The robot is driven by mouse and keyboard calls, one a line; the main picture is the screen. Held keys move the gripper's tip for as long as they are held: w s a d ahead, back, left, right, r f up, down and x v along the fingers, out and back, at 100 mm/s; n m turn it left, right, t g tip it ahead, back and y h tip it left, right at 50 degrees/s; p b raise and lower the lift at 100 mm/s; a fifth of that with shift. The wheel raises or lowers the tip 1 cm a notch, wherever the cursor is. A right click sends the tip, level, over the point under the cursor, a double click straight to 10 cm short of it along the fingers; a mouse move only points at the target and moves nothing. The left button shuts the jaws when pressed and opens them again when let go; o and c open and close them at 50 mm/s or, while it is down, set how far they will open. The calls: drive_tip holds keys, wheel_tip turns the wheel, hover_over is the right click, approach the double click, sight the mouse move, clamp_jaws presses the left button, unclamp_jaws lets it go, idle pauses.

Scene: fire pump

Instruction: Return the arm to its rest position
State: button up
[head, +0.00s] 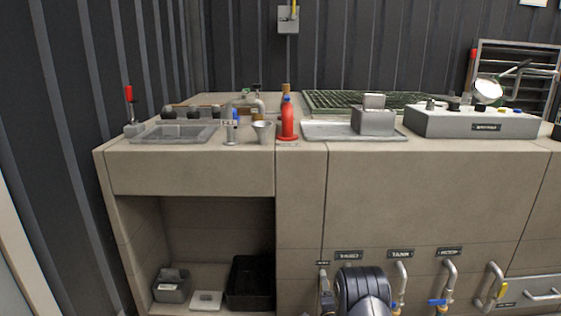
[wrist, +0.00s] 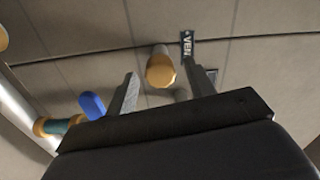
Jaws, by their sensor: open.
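My gripper (wrist: 159,70) shows in the wrist view with its two fingers spread apart and nothing held between them. A round brass-coloured end (wrist: 160,70) of a fitting appears between the fingertips, in front of the beige panel. I cannot tell how far it is from the fingers. In the head view, a dark rounded part of my arm is low at the bottom centre, in front of the cabinet (head: 425,190). The gripper itself cannot be made out there.
A blue handle (wrist: 92,105) and a pale pipe (wrist: 25,115) are left of the fingers. A red bottle (head: 287,120) and a grey tray (head: 177,133) stand on the counter.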

drive_tip(key=n, duration=1)
drive_tip(key=shift+n, duration=2.1)
